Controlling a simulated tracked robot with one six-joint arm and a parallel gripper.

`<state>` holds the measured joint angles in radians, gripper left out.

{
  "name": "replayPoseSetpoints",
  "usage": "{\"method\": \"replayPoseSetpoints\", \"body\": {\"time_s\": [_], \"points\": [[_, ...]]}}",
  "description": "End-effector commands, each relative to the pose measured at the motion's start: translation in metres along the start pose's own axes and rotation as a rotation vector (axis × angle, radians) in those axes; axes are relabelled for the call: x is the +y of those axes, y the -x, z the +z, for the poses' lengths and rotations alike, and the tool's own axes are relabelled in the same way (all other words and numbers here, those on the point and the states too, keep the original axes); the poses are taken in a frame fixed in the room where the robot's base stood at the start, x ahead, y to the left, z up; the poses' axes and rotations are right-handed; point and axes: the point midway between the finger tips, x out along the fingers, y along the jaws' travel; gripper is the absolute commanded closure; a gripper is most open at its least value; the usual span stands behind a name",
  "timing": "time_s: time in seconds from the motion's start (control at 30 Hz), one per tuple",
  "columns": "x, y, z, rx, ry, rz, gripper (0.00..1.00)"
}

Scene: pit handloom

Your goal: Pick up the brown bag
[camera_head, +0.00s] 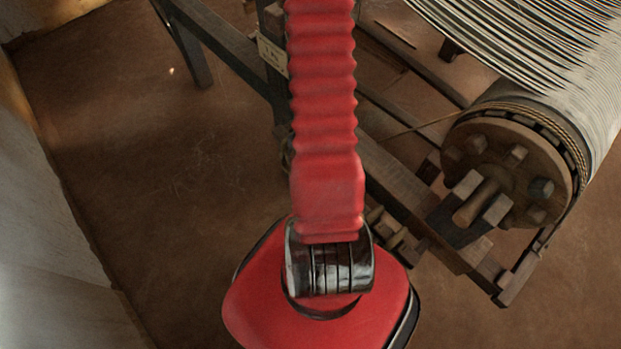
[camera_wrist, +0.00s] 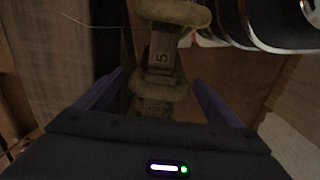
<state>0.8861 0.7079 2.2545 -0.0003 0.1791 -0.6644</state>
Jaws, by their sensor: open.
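No thing that I can surely name the brown bag shows in the head view. In the dark wrist view, two olive-brown, rounded, bundle-like shapes show, an upper one (camera_wrist: 172,12) and a lower one (camera_wrist: 160,86). Pale tags with numbers (camera_wrist: 160,55) sit by them. I cannot tell whether either shape is the brown bag. My gripper (camera_wrist: 158,80) is open, its two bluish fingers on either side of the lower shape. I cannot tell how deep the shape lies between them or whether they touch it. My gripper is hidden in the head view.
The loom's dark wooden frame (camera_head: 395,185) lies beyond and right of my red arm. A round beam end (camera_head: 515,165) with pale threads (camera_head: 530,45) stands at right. A pale wall (camera_head: 45,220) edges the left. Bare brown floor (camera_head: 150,165) lies between.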

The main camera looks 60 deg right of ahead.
Motion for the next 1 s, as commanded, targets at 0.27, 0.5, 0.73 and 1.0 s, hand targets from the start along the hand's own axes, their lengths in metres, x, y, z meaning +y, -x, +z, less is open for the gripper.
{"method": "replayPoseSetpoints", "body": {"time_s": [0.27,0.5,0.73,1.0], "points": [[0.0000,-0.0018,-0.0001,0.000,0.000,0.000,0.11],[0.0000,-0.0016,-0.0001,0.000,0.000,0.000,0.11],[0.0000,-0.0016,-0.0001,0.000,0.000,0.000,0.23],[-0.0001,-0.0016,-0.0001,0.000,0.000,0.000,0.42]]}}
